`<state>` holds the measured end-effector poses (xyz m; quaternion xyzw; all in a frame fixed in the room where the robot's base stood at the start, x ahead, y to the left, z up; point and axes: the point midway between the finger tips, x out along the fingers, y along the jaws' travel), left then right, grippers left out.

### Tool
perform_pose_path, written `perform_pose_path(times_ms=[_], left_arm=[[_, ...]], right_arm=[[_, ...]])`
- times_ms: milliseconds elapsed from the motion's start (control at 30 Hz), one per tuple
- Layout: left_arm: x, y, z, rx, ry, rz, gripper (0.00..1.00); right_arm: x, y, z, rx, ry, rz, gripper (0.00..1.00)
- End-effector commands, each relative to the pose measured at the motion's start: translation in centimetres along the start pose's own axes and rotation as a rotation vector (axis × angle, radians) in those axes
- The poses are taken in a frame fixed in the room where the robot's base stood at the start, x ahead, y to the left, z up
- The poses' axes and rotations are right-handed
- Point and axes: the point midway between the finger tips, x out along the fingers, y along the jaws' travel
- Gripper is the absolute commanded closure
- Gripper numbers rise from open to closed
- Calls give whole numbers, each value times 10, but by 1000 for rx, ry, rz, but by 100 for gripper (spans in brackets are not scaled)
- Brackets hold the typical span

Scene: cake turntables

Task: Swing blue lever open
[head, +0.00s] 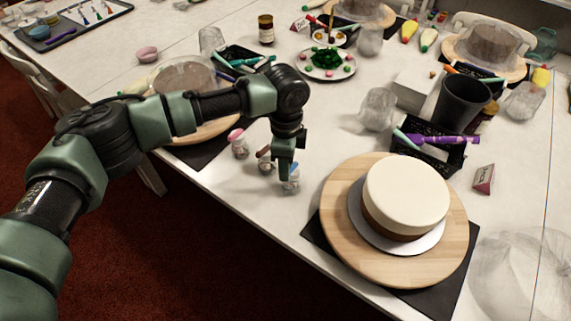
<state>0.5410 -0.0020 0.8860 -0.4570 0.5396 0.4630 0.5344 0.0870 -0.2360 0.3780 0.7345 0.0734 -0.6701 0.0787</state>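A small clear jar with a blue part (291,184) stands near the table's front edge. The blue part shows just beside and below my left gripper (284,171); a separate lever shape is too small to make out. My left gripper points down at this jar, its fingertips at or very near the blue part. I cannot tell whether they touch it or how far apart the fingers are. The gripper hides part of the jar's top. A jar with a pink top (237,138) and a jar with a brown top (264,158) stand to its left. My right gripper is out of view.
A white-and-brown cake (406,194) on a wooden turntable (341,239) stands to the right. Behind are a black tray of tubes (428,153), a clear cup (377,109) and a plate of green and pink sweets (326,63). Bare table lies between the jars and turntable.

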Motion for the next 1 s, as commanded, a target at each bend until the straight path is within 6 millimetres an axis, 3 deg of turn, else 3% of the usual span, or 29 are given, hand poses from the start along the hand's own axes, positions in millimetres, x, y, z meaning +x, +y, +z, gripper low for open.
perform_pose_path(times_ms=[333,433,467,767,1000], left_arm=[[6,0,0,0,-1,0,68],[6,0,0,0,0,0,96],[6,0,0,0,0,0,100],[5,1,-1,-11,1,1,100],[2,3,-5,-100,2,2,100]], right_arm=[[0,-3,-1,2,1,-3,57],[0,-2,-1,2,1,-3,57],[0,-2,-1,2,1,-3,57],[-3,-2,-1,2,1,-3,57],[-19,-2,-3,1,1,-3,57]])
